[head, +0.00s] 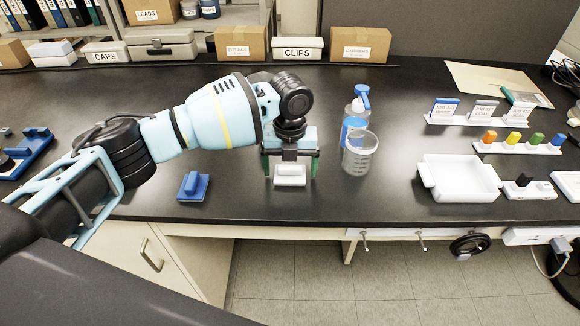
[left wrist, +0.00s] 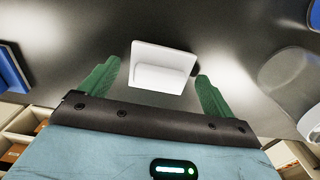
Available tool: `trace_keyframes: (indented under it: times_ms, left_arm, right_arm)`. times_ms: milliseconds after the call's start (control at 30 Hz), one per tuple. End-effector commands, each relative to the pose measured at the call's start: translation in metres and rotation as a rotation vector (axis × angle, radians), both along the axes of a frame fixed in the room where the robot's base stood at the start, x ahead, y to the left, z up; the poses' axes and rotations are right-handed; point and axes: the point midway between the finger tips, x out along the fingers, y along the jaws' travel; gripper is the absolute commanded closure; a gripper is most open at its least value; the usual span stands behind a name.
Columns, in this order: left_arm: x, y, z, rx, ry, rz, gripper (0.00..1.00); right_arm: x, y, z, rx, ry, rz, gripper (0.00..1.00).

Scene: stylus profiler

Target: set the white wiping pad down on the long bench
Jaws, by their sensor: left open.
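The white wiping pad (head: 290,180) lies on the black top of the long bench (head: 250,207), near its front edge. It has a raised white grip block on a flat white base. It also shows in the left wrist view (left wrist: 160,70), between and slightly beyond the green fingertips. My left gripper (head: 290,166) is just above the pad, pointing down, with its fingers apart on either side. In the left wrist view a gap shows between the pad and each finger (left wrist: 98,82). My right gripper is not in view.
A blue pad (head: 193,186) lies to the left. A clear beaker (head: 359,153) and a blue-capped bottle (head: 355,115) stand close to the right. A white tray (head: 458,180) and racks with labels and coloured pieces are farther right. Boxes line the back.

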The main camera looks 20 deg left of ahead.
Motion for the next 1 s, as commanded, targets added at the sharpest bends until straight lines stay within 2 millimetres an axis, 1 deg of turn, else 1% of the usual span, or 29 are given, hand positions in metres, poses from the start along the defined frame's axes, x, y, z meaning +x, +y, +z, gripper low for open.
trace_keyframes:
  times_ms: [167, 400, 600, 800, 1000]
  left_arm:
    - [0.001, 0.0, 0.029, -0.002, -0.006, -0.001, 0.11]
    - [0.001, -0.001, 0.077, -0.003, -0.004, 0.0, 0.11]
    - [0.001, -0.001, 0.106, -0.001, -0.002, 0.0, 0.11]
    - [0.0, 0.0, 0.117, -0.001, 0.0, 0.0, 0.11]
    - [0.0, 0.0, 0.118, -0.001, 0.0, 0.0, 0.11]
  right_arm:
    - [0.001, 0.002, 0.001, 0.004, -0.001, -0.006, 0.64]
    - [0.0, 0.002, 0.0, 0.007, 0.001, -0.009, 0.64]
    - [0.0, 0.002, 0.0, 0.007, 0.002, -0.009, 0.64]
    - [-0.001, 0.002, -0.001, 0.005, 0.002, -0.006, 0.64]
    - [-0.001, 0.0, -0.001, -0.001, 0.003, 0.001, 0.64]
